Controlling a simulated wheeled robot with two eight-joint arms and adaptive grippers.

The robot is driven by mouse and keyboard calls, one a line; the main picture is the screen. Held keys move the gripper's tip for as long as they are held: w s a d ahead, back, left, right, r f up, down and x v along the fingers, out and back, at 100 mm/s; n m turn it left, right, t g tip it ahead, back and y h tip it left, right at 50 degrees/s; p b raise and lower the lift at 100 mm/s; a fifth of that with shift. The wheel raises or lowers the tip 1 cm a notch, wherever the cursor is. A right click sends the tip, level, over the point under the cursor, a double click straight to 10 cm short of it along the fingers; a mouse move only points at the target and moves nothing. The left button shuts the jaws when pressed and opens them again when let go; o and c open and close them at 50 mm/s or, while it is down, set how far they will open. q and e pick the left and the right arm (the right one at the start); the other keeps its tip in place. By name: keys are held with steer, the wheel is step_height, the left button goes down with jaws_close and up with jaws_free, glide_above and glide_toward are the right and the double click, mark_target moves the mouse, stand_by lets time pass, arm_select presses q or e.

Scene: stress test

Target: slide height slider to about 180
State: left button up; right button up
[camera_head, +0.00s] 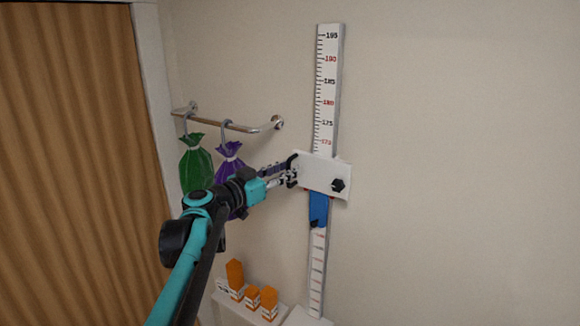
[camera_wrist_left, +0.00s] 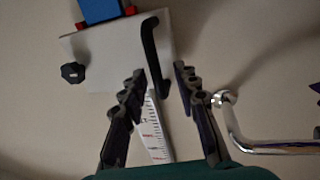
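The height slider is a white plate (camera_head: 322,175) with a black knob (camera_head: 338,185) on a vertical ruler (camera_head: 327,80). Its top edge sits just below the 170 mark. In the left wrist view the plate (camera_wrist_left: 115,55) shows upside down, with a black bar handle (camera_wrist_left: 150,45) along one edge. My left gripper (camera_head: 289,172) is at the plate's left edge. In the wrist view its fingers (camera_wrist_left: 159,72) are apart, with the handle's end between or just beyond the tips. I cannot tell whether they touch it. My right gripper is out of view.
A metal rail (camera_head: 225,122) on the wall left of the ruler holds a green bag (camera_head: 194,160) and a purple bag (camera_head: 229,152), near my left arm. A brown curtain (camera_head: 70,150) hangs at left. The wall at right is clear.

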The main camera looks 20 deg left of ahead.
arm_select(q)
steer(key=shift+w+d, duration=0.2)
steer(key=shift+w, duration=0.2)
steer(key=shift+w+d, duration=0.1)
jaws_close()
step_height(320, 180, up, 25)
steer(key=p, duration=1.3)
steer(key=shift+r, duration=0.15)
